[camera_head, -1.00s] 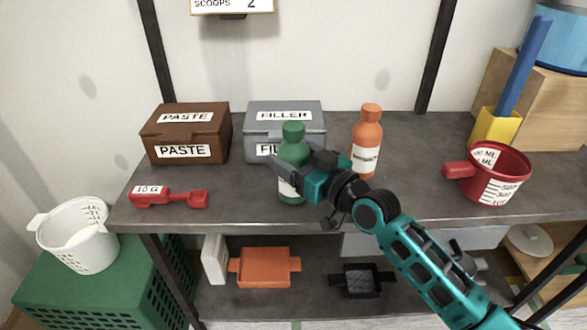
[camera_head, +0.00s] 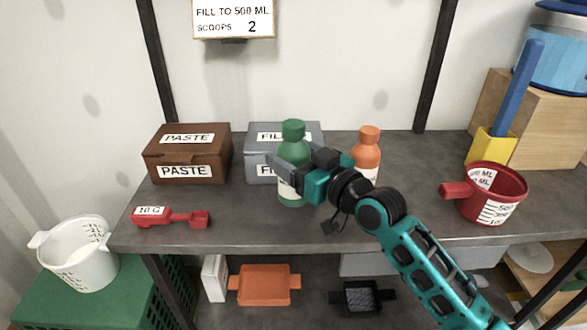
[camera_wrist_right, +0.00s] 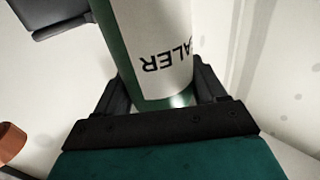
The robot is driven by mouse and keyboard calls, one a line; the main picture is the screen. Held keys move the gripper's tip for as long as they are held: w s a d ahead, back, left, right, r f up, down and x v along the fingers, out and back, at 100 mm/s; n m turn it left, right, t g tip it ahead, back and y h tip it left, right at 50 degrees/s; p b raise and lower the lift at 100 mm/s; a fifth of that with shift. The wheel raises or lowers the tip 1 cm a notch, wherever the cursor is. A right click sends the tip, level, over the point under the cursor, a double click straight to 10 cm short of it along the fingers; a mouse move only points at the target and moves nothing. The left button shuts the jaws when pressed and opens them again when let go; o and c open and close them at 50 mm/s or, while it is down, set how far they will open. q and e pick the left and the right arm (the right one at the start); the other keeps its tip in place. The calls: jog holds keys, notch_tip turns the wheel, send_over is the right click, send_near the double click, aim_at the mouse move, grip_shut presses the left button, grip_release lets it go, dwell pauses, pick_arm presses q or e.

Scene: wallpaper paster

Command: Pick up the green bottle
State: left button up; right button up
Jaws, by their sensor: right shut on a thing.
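The green bottle (camera_head: 293,145) stands upright in the head view, in front of the grey filler box, at about the middle of the grey shelf. My right gripper (camera_head: 294,166) reaches it from the right and is shut around its body. In the right wrist view the bottle (camera_wrist_right: 150,45), with a white label reading "ALER", sits between the two fingers of my right gripper (camera_wrist_right: 165,90). The bottle's base appears slightly above the shelf top or close to it; the exact gap is hard to tell. My left gripper is not in view.
On the shelf (camera_head: 250,228) are a brown paste box (camera_head: 187,153), the grey filler box (camera_head: 262,160), an orange bottle (camera_head: 367,148) behind my right arm, a red scoop (camera_head: 172,217) and a red measuring cup (camera_head: 492,193). A white bucket (camera_head: 75,255) stands at the lower left.

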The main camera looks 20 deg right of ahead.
aim_at(301, 128)
notch_tip(301, 128, up, 14)
jog(key=p, duration=0.2)
jog(key=shift+f+p, duration=0.25)
jog(key=shift+p, duration=0.1)
jog(key=shift+r, duration=0.45)
jog(key=s+f+m+h, duration=0.1)
jog(key=f, duration=0.1)
jog(key=s+d+f+h+p, duration=0.1)
jog(key=s+f, duration=0.1)
jog(key=f, duration=0.1)
jog(key=s+f+m+t+h, duration=0.1)
jog(key=f, duration=0.1)
jog(key=shift+s+d+f+m+h, duration=0.15)
jog(key=shift+f+m+h, duration=0.15)
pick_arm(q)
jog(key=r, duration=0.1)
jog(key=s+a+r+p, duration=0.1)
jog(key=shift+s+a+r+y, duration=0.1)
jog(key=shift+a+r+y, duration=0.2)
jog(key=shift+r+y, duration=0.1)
pick_arm(e)
jog(key=s+d+f+m+h, duration=0.2)
jog(key=s+f+h, duration=0.2)
jog(key=s+f, duration=0.2)
jog(key=shift+s+t, duration=0.3)
jog(key=shift+s, duration=0.75)
jog(key=shift+f, duration=0.1)
